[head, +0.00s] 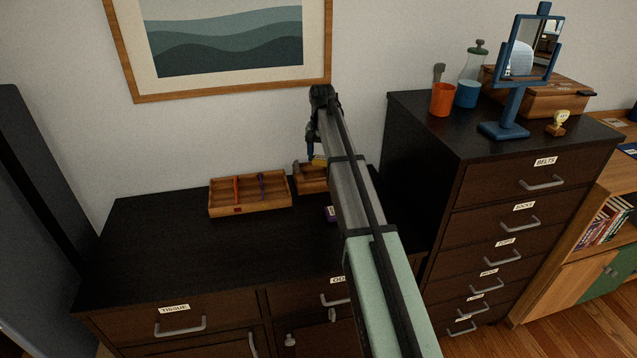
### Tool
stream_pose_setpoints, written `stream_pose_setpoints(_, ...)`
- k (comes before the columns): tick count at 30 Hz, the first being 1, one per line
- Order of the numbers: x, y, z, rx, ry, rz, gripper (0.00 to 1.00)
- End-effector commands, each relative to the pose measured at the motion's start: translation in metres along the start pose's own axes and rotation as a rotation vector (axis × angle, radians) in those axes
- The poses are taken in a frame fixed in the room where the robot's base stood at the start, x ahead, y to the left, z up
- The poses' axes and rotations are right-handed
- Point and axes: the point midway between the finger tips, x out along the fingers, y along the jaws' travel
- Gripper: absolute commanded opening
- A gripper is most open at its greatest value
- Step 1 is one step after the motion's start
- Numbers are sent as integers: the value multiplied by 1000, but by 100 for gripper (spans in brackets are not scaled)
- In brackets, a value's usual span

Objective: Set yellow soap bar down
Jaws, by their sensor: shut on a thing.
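My gripper (312,153) is shut on the yellow soap bar (319,161), which shows as a small yellow patch at the fingertips. The bar is just over or in front of a small wooden tray (311,180) at the back of the dark dresser top. I cannot tell whether the bar touches the tray. My arm hides the right part of this tray and some of the dresser top around it.
A larger wooden tray (248,208) with an orange item (237,190) and a purple item (260,184) sits to the left. A small purple thing (331,213) lies beside my arm. The dresser top (150,245) is clear at left. A taller drawer chest (470,150) stands right.

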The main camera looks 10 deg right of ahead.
Motion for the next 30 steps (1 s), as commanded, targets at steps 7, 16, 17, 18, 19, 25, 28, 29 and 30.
stream_pose_setpoints(7,-8,-15,-40,358,-9,5,32)
stream_pose_setpoints(16,-9,-17,-46,789,-16,15,32)
stream_pose_setpoints(17,-9,-17,-45,828,-16,16,32)
stream_pose_setpoints(18,-9,-17,-45,877,-17,17,32)
stream_pose_setpoints(19,-9,-17,-45,911,-17,18,32)
stream_pose_setpoints(25,-9,-17,-44,1083,-17,21,32)
stream_pose_setpoints(28,-9,-17,-44,1127,-17,22,32)
stream_pose_setpoints(29,-8,-17,-44,1136,-17,22,32)
stream_pose_setpoints(30,-7,-17,-44,1143,-17,22,32)
